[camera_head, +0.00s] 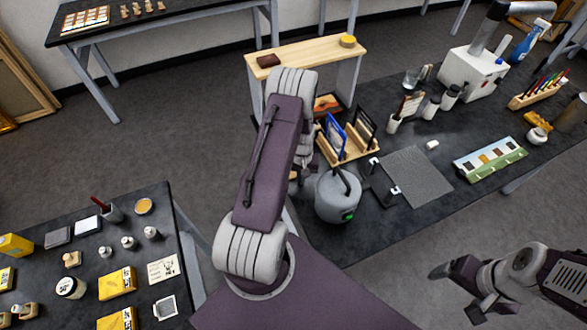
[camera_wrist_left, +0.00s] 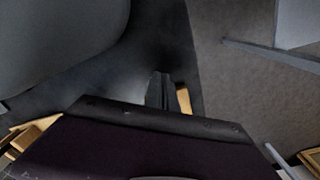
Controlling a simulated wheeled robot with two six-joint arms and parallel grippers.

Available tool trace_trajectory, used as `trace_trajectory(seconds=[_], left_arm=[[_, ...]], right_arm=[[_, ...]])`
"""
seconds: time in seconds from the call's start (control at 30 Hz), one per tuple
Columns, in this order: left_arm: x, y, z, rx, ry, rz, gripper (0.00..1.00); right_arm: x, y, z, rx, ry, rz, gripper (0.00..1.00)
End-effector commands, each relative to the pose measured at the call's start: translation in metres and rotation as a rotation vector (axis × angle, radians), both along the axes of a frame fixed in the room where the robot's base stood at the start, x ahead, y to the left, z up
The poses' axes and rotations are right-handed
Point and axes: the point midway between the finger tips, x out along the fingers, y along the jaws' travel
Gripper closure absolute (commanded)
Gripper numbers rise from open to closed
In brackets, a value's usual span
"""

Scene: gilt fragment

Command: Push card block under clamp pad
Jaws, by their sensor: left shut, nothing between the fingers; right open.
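My left gripper (camera_wrist_left: 158,90) is shut and empty, low over the dark table in the left wrist view. In the head view it is mostly hidden behind my own arm. A narrow tan piece (camera_wrist_left: 184,101) shows just right of the fingers in the wrist view; I cannot tell whether it is the card block or whether they touch. In the head view, small black and silver fittings (camera_head: 394,190) stand at the edge of a grey mat (camera_head: 418,176); I cannot identify the clamp pad surely. My right gripper (camera_head: 459,288) is open, in front of the table, away from these things.
A grey rounded pot (camera_head: 337,197) stands right beside my left arm. Behind it is a wooden rack (camera_head: 350,152) with upright panels. Cups, a white box (camera_head: 470,74) and a paint set (camera_head: 489,157) occupy the table farther right. A wooden bench (camera_head: 305,50) stands behind.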

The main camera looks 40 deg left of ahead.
Motion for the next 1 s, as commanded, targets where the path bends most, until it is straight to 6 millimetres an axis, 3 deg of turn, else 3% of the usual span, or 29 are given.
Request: trace_trajectory(seconds=[1.0], left_arm=[[0.012, 0.023, -0.001, 0.000, 0.000, 0.001, 1.00]], right_arm=[[0.000, 0.000, -0.009, 0.000, 0.000, 0.000, 0.15]])
